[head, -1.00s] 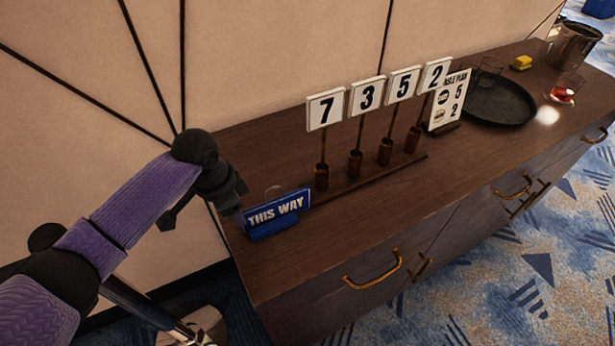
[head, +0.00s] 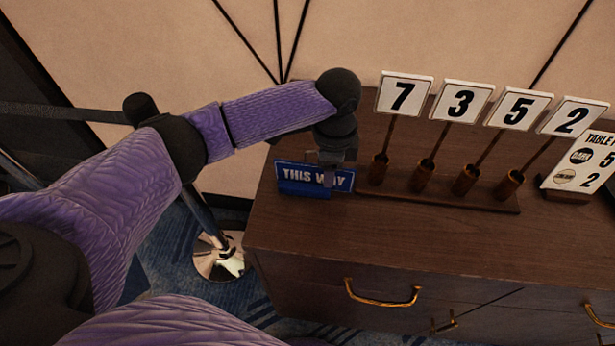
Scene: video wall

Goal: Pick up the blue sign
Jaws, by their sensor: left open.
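The blue sign (head: 297,177) reads "THIS WAY" in white letters. It stands upright near the left end of the dark wooden cabinet top (head: 400,225). My left gripper (head: 329,178) points down at the sign, and a finger covers part of the word "WAY". The left gripper is open. I cannot tell whether its fingers touch the sign or have it between them. My right gripper is not in view.
Right of the sign is a wooden rack (head: 440,193) with number cards 7, 3, 5 and 2 on sticks. A white table-plan card (head: 582,165) stands farther right. A chrome post base (head: 217,258) is on the floor left of the cabinet. The front cabinet top is clear.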

